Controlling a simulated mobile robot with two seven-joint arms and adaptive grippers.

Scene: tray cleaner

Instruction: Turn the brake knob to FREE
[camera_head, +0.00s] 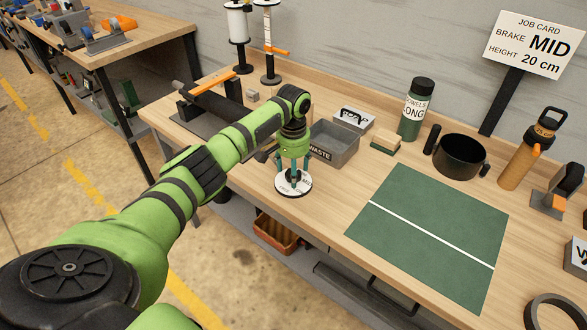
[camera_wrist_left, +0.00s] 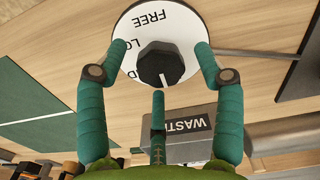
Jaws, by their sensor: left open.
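The brake knob (camera_wrist_left: 160,64) is a black faceted knob at the middle of a white round dial (camera_wrist_left: 185,25), which also shows in the head view (camera_head: 284,188). In the left wrist view the dial's letters are upside down: FREE at the top, part of a word starting LO below it, and a D lower down. A white line on the knob points down in that view, away from FREE. My left gripper (camera_head: 294,178) is over the dial, its green fingers spread around the knob. It is open, with gaps showing to the knob. The fingers hide part of the dial.
A grey WASTE bin (camera_head: 334,145) stands close behind the dial. A dark roller (camera_head: 215,108) lies to its left, and a green mat (camera_head: 430,230) to the right. A job card (camera_head: 535,43) reads BRAKE MID, HEIGHT 20 cm. The bench's front edge is close to the dial.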

